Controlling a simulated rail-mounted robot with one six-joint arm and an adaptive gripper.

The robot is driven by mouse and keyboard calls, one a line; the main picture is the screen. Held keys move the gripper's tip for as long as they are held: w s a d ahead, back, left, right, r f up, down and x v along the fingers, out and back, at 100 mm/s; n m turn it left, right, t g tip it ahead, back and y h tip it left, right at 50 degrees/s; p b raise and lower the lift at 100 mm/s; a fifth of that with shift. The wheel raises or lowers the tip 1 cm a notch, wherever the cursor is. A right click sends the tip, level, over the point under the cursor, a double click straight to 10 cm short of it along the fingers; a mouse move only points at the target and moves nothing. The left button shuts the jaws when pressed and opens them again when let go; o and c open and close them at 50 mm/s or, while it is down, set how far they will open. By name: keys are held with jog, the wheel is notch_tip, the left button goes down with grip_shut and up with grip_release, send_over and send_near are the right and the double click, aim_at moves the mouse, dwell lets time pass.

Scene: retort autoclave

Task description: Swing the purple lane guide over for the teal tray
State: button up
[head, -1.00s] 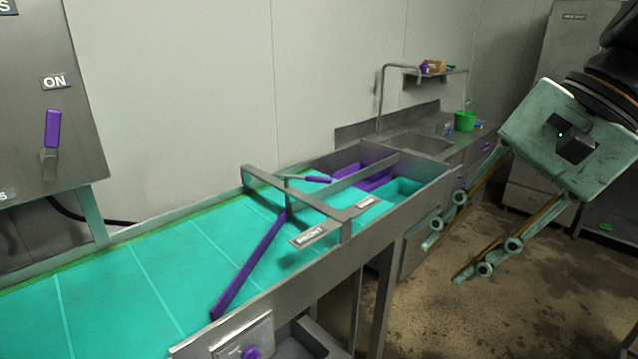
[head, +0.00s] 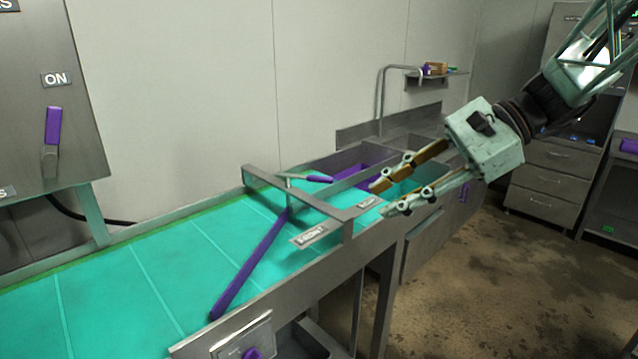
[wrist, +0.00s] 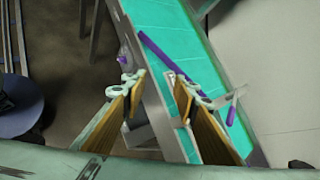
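The purple lane guide (head: 248,266) is a straight bar lying diagonally across the teal belt (head: 110,290). Its far end meets the metal crossframe near the divider, and its other end lies at the belt's near side. The guide also shows in the wrist view (wrist: 157,50). A handle with a purple grip (head: 319,179) sits by the crossframe. Beyond it are a purple compartment (head: 350,173) and a teal one (head: 428,179), partly hidden by my fingers; I cannot tell whether the teal one is the tray. My gripper (head: 379,198) is open and empty, above the table's far right end.
The metal crossframe (head: 345,230) with small signs spans the belt near my fingers. A grey cabinet with an ON lever (head: 52,128) stands at left. A sink counter with a tap pipe (head: 379,100) is behind. Open floor lies to the right.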

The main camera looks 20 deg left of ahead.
aim_at(307, 179)
jog(key=w+a+f+m+y, duration=0.2)
jog(key=w+a+f, duration=0.1)
jog(key=w, duration=0.6)
jog(key=w+a+f+m+y+b, duration=0.1)
jog(key=w+a+f+m+y, duration=0.2)
jog(key=w, duration=0.6)
jog(key=w+a+f+m+t+y, duration=0.1)
jog(key=w+a+f+m+y, duration=0.1)
jog(key=w+f, duration=0.4)
jog(key=w+a, duration=0.1)
jog(key=w, duration=0.2)
jog(key=shift+w+a+f+m+y+b, duration=0.2)
jog(key=shift+a+f+m+y+b, duration=0.1)
jog(key=shift+a+f+m+y, duration=0.1)
jog(key=shift+a, duration=0.15)
jog(key=shift+s+a+b, duration=0.2)
jog(key=shift+a+b, duration=0.35)
jog(key=shift+a, duration=2.8)
jog(key=shift+s+a+b, duration=0.2)
jog(key=shift+a+b, duration=0.3)
jog(key=shift+a, duration=2.85)
grip_shut()
